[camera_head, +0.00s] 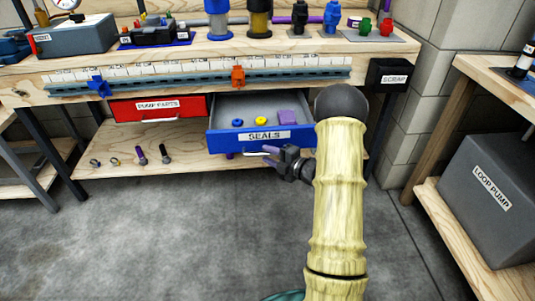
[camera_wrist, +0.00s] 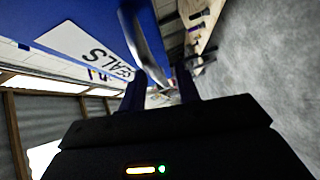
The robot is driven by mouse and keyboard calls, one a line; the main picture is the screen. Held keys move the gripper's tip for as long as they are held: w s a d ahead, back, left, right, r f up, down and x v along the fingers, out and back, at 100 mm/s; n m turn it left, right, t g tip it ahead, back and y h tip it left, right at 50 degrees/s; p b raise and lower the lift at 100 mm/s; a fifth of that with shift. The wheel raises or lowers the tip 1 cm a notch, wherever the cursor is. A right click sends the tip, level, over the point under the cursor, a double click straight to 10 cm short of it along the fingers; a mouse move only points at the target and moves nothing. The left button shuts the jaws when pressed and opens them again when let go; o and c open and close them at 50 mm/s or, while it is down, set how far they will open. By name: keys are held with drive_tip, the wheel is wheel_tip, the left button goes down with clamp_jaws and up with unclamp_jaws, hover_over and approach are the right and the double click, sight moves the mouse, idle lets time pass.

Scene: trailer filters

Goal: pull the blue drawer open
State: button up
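The blue drawer (camera_head: 262,140), labelled SEALS, stands pulled out from under the workbench, its grey inside showing. Its front and label also show at the upper left of the wrist view (camera_wrist: 70,20). The drawer's pale bar handle (camera_head: 253,154) runs along the lower front; it shows close up in the wrist view (camera_wrist: 150,48). My gripper (camera_head: 269,155) is at the handle's right end. In the wrist view my two fingers (camera_wrist: 161,88) stand apart, with the handle's end between them. I see a gap and cannot make out contact on both sides.
A blue piece, a yellow ring and a purple block (camera_head: 287,117) lie in the drawer. A red PUMP PARTS drawer (camera_head: 157,107) is beside it on the left. Small parts lie on the lower shelf (camera_head: 110,180). A SCRAP bin (camera_head: 388,76) hangs at right. The floor in front is clear.

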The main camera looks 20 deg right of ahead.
drive_tip(key=p+v, duration=0.4)
drive_tip(key=v, duration=1.2)
drive_tip(key=w+a+r+m+g+h+p, duration=0.2)
drive_tip(key=w+a+r+m+g+h, duration=0.35)
drive_tip(key=m, duration=0.55)
drive_tip(key=s+a+r+m+g+h+p, duration=0.1)
drive_tip(key=s+a+r+m+g+p, duration=0.2)
drive_tip(key=s+a+m, duration=0.5)
drive_tip(key=s+a+r+m+g+h, duration=0.25)
drive_tip(key=s+a+r, duration=0.35)
drive_tip(key=s, duration=0.4)
wheel_tip(320, 180, up, 35)
drive_tip(key=p, duration=3.7)
drive_tip(key=shift+a+r+m+g+y, duration=0.25)
drive_tip(key=shift+m+g+y, duration=0.05)
drive_tip(key=shift+m+y, duration=0.15)
